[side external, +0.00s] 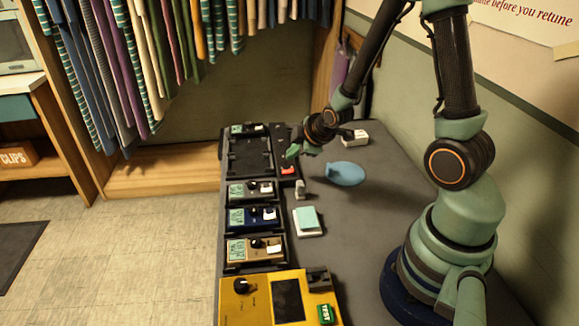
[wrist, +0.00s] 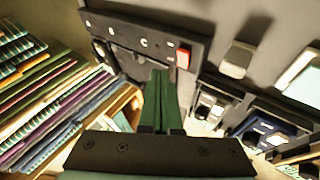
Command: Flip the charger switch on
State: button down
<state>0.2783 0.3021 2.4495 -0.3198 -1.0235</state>
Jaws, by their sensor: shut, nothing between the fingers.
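The charger switch is a small red rocker (side external: 288,170) on a dark panel (side external: 283,142) at the right of the rack's empty bay. It also shows in the wrist view (wrist: 183,57), just up and right of my fingertips. I cannot tell which way the rocker is set. My gripper (side external: 292,153) has green fingers, shut together and empty. In the side view they are just above and behind the red switch. In the wrist view my gripper (wrist: 160,74) points at the panel beside the switch. I cannot tell whether it touches anything.
Several small devices, such as a blue one (side external: 252,218), sit in the rack bays. A yellow tester (side external: 262,306) is at the front. A blue rounded object (side external: 345,174), a teal-topped block (side external: 308,221), a grey piece (side external: 299,190) and a white box (side external: 355,137) stand on the right.

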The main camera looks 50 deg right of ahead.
jog(key=shift+s+d+f, duration=0.1)
jog(key=shift+d+f, duration=0.05)
jog(key=shift+f, duration=0.85)
jog(key=shift+f, duration=0.15)
dwell(1.3)
jog(key=shift+f, duration=0.25)
jog(key=shift+f, duration=0.25)
dwell(0.6)
jog(key=shift+r, duration=0.1)
jog(key=shift+r, duration=0.6)
jog(key=shift+w+a+r, duration=0.15)
jog(key=shift+a+r, duration=0.05)
jog(key=shift+r, duration=0.95)
jog(key=shift+w+a+r, duration=0.1)
jog(key=shift+a+r, duration=0.05)
jog(key=shift+r, duration=1.15)
